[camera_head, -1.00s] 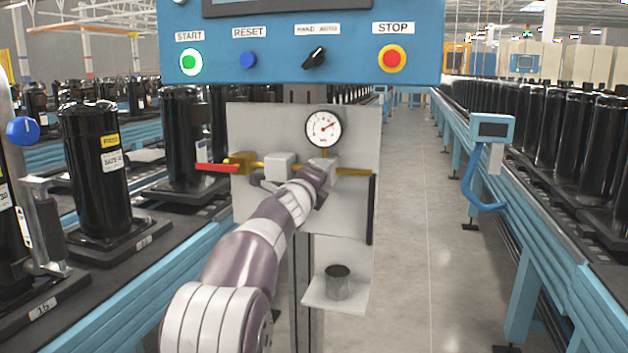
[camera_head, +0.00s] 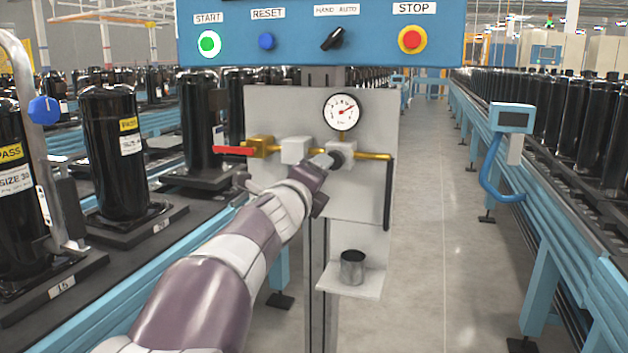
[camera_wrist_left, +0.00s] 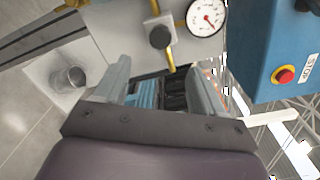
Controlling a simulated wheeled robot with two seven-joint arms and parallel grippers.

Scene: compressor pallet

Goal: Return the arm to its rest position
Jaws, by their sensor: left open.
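My left arm (camera_head: 235,240) reaches in from the lower left toward the grey panel (camera_head: 268,110) and overlaps its lower part. In the left wrist view my left gripper (camera_wrist_left: 163,80) is open, its two grey fingers spread with nothing between them. The panel carries a brass pipe (camera_head: 374,156) with a red lever (camera_head: 233,150), a white block with a dark knob (camera_head: 337,158), and a round gauge (camera_head: 342,112). The wrist hides part of the pipework, and I cannot tell whether it touches the panel. My right gripper is in neither view.
A blue control box (camera_head: 300,52) is above the panel. A metal cup (camera_head: 353,266) stands on a small shelf (camera_head: 350,288) below. Black compressors (camera_head: 112,180) line the left conveyor; a blue conveyor (camera_head: 560,210) runs along the right. The floor aisle (camera_head: 430,230) between is clear.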

